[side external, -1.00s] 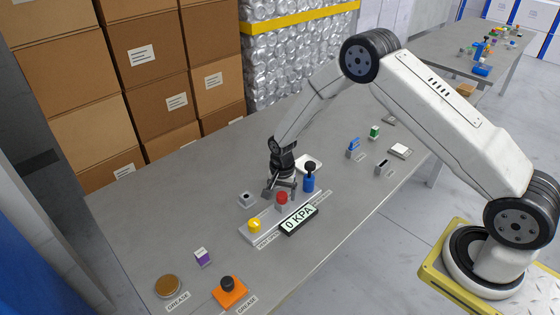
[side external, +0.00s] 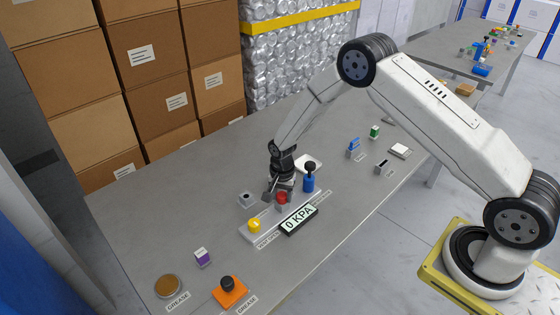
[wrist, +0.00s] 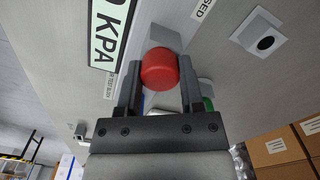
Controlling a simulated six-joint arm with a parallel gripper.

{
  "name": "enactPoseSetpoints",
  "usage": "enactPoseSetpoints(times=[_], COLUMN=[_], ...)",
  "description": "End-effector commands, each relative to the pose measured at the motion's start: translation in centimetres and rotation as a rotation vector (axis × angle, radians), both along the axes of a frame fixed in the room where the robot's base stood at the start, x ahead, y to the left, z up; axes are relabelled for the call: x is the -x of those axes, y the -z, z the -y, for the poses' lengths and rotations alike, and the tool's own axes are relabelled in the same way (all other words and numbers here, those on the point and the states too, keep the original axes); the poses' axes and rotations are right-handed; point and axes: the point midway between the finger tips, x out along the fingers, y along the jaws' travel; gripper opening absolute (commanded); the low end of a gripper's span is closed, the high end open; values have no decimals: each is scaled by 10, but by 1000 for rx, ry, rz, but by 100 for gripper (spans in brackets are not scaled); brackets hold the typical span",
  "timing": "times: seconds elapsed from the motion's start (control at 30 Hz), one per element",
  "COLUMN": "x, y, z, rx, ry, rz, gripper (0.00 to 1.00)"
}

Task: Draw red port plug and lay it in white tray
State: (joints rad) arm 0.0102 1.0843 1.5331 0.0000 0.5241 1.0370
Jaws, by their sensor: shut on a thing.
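The red port plug (side external: 282,197) sits at the grey port block, on the rail near the table's middle. My gripper (side external: 281,191) is shut on it from above, with one finger on each side. In the wrist view the red plug (wrist: 160,68) shows between my gripper's two fingers (wrist: 159,80), in front of the grey block. I cannot tell whether the plug is still fully seated.
A yellow plug (side external: 254,226) is on the same rail, with a "0 KPA" display (side external: 299,220) in front. A grey socket block (side external: 247,200) stands to the left.

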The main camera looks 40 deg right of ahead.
Motion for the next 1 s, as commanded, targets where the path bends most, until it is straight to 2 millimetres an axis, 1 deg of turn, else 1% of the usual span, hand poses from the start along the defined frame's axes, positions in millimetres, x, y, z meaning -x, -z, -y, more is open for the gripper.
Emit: enactPoseSetpoints(times=[1.0], x=[0], y=[-10], z=[0], rx=[0], ry=[0], rz=[0], gripper=[0])
